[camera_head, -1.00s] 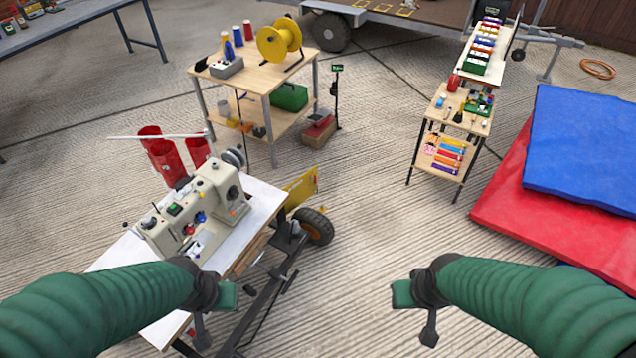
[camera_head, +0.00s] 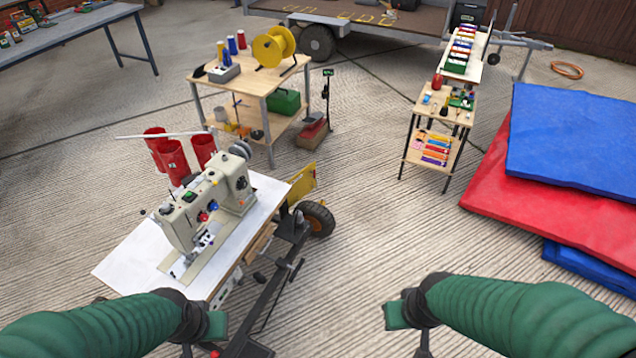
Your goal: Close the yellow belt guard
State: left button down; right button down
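The yellow belt guard (camera_head: 303,185) is a flat yellow panel at the far right edge of the sewing machine's table (camera_head: 135,262), above the wheel. It stands out from the table edge at an angle; its hinge side is hidden. The beige sewing machine (camera_head: 210,205) sits on the white tabletop. My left gripper (camera_head: 216,325) is at the lower left, in front of the table and well short of the guard. My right gripper (camera_head: 397,315) is over bare ground at the lower middle. Neither gripper visibly touches anything. Their finger openings are not clear.
A black wheel (camera_head: 318,219) and a dark frame stand at the table's right side. A wooden cart (camera_head: 255,85) stands behind. Blue and red mats (camera_head: 575,145) lie at the right. The ground in the middle is clear.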

aim_at(303, 182)
jog(key=k+u, duration=0.4)
jog(key=k+j+u, duration=0.1)
jog(key=u, duration=0.3)
jog(key=k+j+u, duration=0.35)
jog(key=i+l, duration=0.35)
jog(key=l, duration=0.25)
jog(key=i+l, duration=0.3)
jog(key=l, duration=0.35)
jog(key=i+l, duration=0.35)
jog(key=l, duration=0.25)
jog(key=i+l+u, duration=0.1)
jog(key=i+l, duration=0.2)
jog(key=l, duration=0.3)
jog(key=i+l, duration=0.3)
jog(key=l, duration=0.35)
jog(key=i+l, duration=0.3)
jog(key=l, duration=0.35)
jog(key=i+l, duration=0.3)
jog(key=l, duration=0.3)
jog(key=i+l+u, duration=0.1)
jog(key=i+l, duration=0.2)
jog(key=l, duration=0.35)
